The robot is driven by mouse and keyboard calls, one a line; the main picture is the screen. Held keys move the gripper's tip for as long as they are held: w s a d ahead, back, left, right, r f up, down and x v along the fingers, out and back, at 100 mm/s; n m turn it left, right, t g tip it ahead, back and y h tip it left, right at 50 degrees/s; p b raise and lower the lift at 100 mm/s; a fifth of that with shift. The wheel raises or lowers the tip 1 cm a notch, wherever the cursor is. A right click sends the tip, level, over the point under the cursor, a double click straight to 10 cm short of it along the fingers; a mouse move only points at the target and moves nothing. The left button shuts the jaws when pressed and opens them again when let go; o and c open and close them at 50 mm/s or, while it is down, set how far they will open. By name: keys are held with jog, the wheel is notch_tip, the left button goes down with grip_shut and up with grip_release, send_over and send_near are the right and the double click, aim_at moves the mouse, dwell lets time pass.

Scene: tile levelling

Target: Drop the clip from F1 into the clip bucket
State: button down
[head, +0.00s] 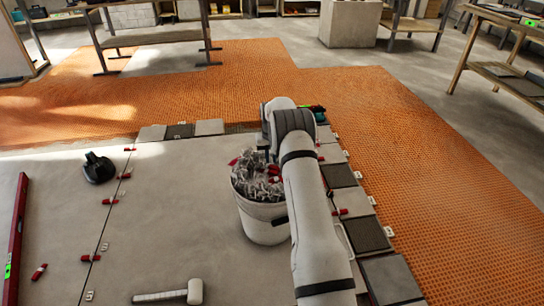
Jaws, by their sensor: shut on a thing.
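The white clip bucket (262,224) stands on the large grey tiles near the middle of the head view. It is heaped with pale and red clips (250,180). My gripper (268,158) points down at the bucket's far rim, below my wrist. Its fingers are small and mostly hidden by my arm and the heap. It is shut on a clip, but I cannot clearly separate that clip from those in the bucket. My arm covers the bucket's right side. I cannot tell which spot is F1.
Red and pale clips (110,202) sit along the tile seam at left. A white mallet (175,294), a black suction cup (98,168) and a red level (16,235) lie on the tiles. Small dark and grey tiles (367,234) line the right edge beside orange matting (430,160).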

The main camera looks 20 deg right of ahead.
aim_at(271, 161)
notch_tip(271, 161, down, 5)
jog(key=shift+r+b, duration=0.1)
jog(key=shift+b, duration=1.15)
jog(key=c, duration=1.3)
grip_release()
jog(key=shift+r+p, duration=1.45)
jog(key=shift+r, duration=2.45)
